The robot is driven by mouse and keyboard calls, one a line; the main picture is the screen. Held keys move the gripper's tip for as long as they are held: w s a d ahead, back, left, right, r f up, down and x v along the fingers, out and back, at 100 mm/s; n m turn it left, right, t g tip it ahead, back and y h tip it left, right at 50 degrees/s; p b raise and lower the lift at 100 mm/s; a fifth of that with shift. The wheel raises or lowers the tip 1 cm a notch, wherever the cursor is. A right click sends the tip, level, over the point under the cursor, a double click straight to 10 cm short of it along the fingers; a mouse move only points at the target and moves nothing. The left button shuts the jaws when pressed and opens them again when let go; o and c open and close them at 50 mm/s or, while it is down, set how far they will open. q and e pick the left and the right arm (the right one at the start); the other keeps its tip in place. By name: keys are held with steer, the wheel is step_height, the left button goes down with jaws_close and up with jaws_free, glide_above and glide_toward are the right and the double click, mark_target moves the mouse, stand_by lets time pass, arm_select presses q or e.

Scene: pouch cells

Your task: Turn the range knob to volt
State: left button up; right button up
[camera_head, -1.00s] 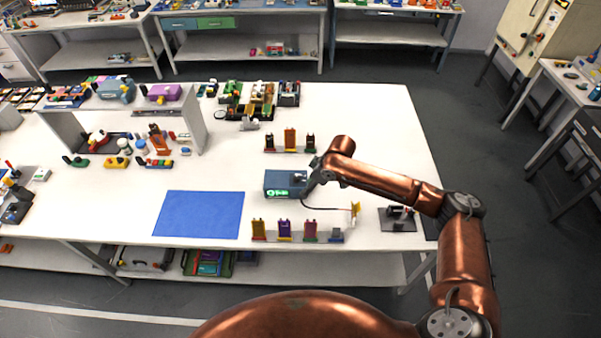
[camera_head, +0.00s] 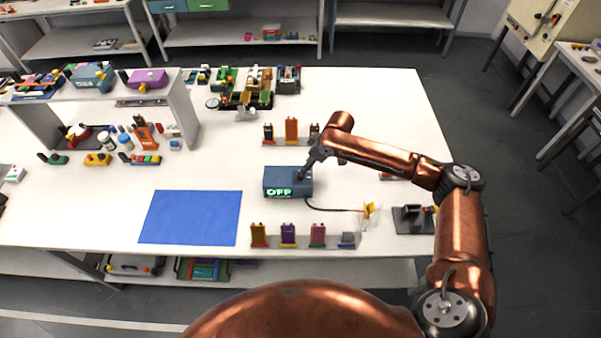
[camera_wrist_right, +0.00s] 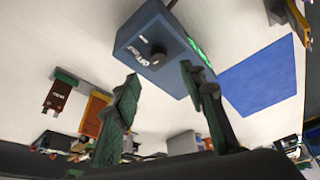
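The meter is a blue box (camera_head: 275,181) on the white table, with a lit green display reading OFF on its front. In the right wrist view the box (camera_wrist_right: 178,70) shows its top face, with a dark round range knob (camera_wrist_right: 157,54) and white lettering beside it. My right gripper (camera_head: 302,174) is over the right part of the box, pointing down. In the wrist view its two fingers (camera_wrist_right: 160,74) are apart and empty, with the knob beyond the tips and roughly between them. Contact with the knob cannot be told. My left gripper is not in view.
A blue mat (camera_head: 190,217) lies left of the box. A row of coloured pouch cells (camera_head: 288,236) stands in front, and another row (camera_head: 291,131) stands behind. A cable runs right from the box to a yellow clip (camera_head: 369,210). A dark stand (camera_head: 413,219) is near the right edge.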

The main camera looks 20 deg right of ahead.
mark_target(300, 176)
steer(key=x, duration=0.7)
steer(key=shift+s+d+f, duration=0.1)
steer(key=shift+f, duration=0.05)
steer(key=shift+c, duration=0.6)
jaws_close()
